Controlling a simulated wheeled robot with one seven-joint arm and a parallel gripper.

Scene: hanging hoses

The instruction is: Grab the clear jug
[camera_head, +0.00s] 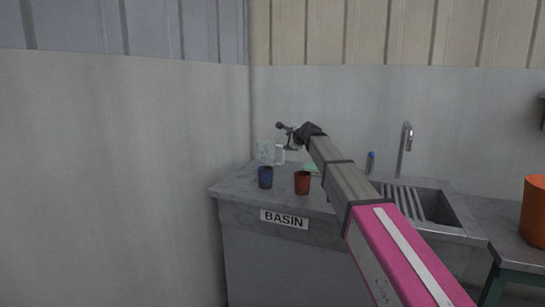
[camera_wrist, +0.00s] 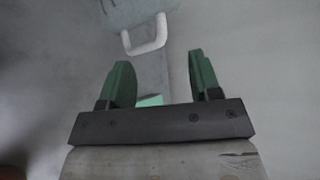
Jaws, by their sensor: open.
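The clear jug (camera_head: 266,152) stands at the back left corner of the basin counter, with a pale handle on its right side. In the wrist view the jug (camera_wrist: 140,12) is at the top, cut off by the edge, and its white loop handle (camera_wrist: 146,37) points toward my gripper. My gripper (camera_wrist: 158,58) is open and empty, its green fingers apart, with the handle ahead of them and not between them. In the head view my gripper (camera_head: 286,128) is above and slightly right of the jug.
A blue cup (camera_head: 265,177) and a red cup (camera_head: 302,183) stand at the counter's front. A light green item (camera_head: 311,168) lies behind the red cup. A sink with a tap (camera_head: 404,145) is to the right. An orange container (camera_head: 534,212) is at the far right. A wall closes the left side.

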